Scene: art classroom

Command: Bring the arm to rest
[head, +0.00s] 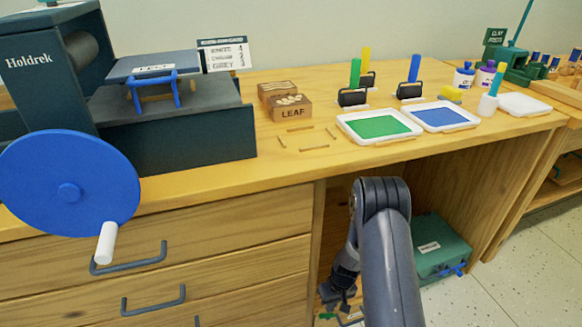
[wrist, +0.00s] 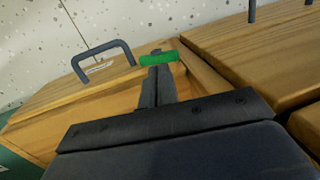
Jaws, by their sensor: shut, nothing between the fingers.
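My arm bends down in front of the wooden bench, below the bench top. My gripper (head: 338,297) hangs low beside the drawers at the bottom of the head view. In the wrist view, its narrow dark fingers (wrist: 156,68) are together and empty. A small green bar (wrist: 160,58) appears across their tips; I cannot tell whether they touch it.
The bench top (head: 230,180) holds a press with a blue wheel (head: 68,190), a LEAF block (head: 291,107), a green ink tray (head: 379,127) and a blue one (head: 440,116). A teal case (head: 440,245) sits underneath. Drawer handles (head: 130,258) stick out. Floor (head: 520,270) is clear at right.

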